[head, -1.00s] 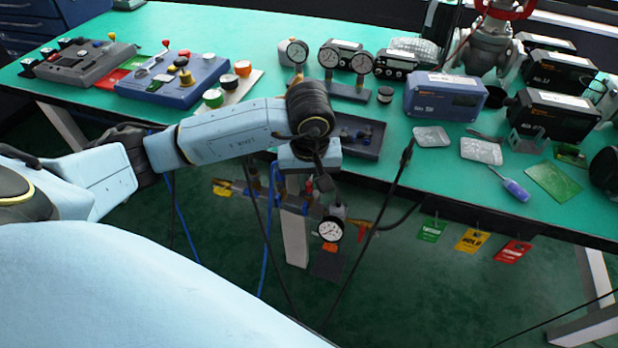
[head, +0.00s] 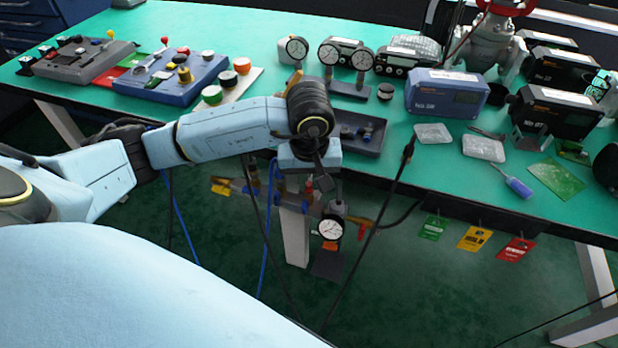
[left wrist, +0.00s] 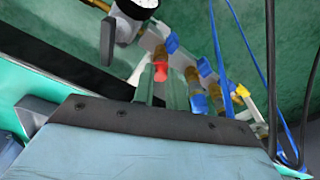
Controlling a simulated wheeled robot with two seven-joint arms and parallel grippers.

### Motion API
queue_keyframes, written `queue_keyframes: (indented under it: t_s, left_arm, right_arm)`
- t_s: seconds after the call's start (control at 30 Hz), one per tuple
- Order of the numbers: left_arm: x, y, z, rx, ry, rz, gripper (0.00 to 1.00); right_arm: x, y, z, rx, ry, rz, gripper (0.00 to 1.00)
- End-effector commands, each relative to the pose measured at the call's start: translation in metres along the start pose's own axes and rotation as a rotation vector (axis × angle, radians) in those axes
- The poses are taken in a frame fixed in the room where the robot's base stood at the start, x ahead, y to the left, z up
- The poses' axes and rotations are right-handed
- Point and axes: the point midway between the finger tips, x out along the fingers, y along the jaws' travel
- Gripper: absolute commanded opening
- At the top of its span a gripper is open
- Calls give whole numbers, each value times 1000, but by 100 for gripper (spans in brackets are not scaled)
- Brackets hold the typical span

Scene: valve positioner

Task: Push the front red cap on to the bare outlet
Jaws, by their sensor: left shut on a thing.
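My left gripper (left wrist: 162,90) points down in front of the bench edge, its two fingers close together on a small red cap (left wrist: 161,72). In the head view my left gripper (head: 318,183) is mostly hidden under the wrist, with a speck of red beside it. Below is a manifold (head: 290,206) with brass fittings, blue parts and a round white gauge (head: 330,228). In the left wrist view the brass fittings (left wrist: 208,82) run to the right of the cap. I cannot tell which outlet is bare or whether the cap touches one. My right gripper is out of view.
The green bench (head: 380,185) holds a dark tray (head: 362,133), gauges and blue-grey boxes behind my wrist. Dark cables and a blue hose (head: 268,230) hang near the manifold. Green, yellow and red tags (head: 474,239) hang along the bench front.

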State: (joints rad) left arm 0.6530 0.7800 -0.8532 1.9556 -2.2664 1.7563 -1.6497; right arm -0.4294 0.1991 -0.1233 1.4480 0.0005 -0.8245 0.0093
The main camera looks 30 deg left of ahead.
Motion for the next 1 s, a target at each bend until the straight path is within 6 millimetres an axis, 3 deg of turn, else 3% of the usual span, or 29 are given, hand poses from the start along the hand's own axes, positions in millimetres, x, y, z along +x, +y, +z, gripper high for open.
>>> queue_keyframes:
  t_s: [0.17,0.2,0.37,0.73,0.87,1.0]
  left_arm:
    - [3,0,0,0,0,0,0]
    - [3,0,0,0,0,0,18]
    - [2,0,0,0,0,0,39]
    - [-4,0,0,0,2,1,39]
    - [-24,0,-1,0,4,2,39]
    - [-57,1,-1,1,4,3,39]
  right_arm:
    - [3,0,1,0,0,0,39]
    - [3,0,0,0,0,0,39]
    - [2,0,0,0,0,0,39]
    - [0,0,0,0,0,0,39]
    - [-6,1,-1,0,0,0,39]
    - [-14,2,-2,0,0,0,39]
